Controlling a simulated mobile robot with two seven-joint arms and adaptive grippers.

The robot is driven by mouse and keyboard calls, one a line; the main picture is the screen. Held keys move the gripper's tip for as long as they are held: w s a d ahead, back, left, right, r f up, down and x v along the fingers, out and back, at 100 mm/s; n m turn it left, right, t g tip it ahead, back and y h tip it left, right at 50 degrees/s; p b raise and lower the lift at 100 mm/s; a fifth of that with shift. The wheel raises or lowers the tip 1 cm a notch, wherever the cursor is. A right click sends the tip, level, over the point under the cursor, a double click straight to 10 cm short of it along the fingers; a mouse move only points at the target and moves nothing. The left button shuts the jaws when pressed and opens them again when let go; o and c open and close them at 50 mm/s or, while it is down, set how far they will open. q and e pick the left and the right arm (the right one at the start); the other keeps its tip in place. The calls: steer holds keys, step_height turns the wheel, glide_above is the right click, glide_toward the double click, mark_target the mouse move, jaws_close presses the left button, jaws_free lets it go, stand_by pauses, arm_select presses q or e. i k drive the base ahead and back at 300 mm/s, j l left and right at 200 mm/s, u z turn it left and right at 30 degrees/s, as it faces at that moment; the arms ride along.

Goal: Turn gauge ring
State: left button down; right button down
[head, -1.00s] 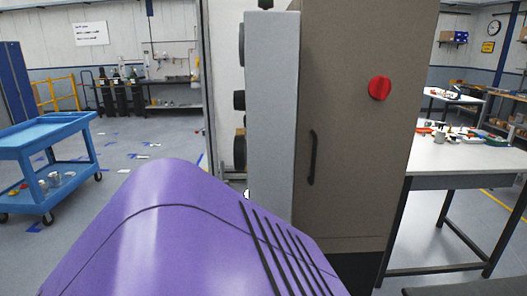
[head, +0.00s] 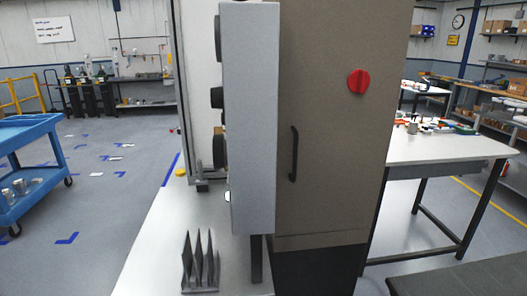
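I cannot make out a gauge ring for certain. A grey upright panel (head: 250,120) stands in the middle of the head view, seen nearly edge-on. Several dark round parts stick out from its left side, among them one at mid height (head: 217,97); their faces are turned away from me, so I cannot tell which is a gauge. Neither of my grippers is in view.
A brown cabinet with a red knob (head: 358,82) and black handle (head: 293,153) stands right of the panel. A white-topped table (head: 150,255) below holds a dark rack of pointed plates (head: 200,265). A blue cart (head: 30,135) is left, a workbench (head: 440,150) right.

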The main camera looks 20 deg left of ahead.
mark_target(218, 139)
steer(key=u, duration=0.85)
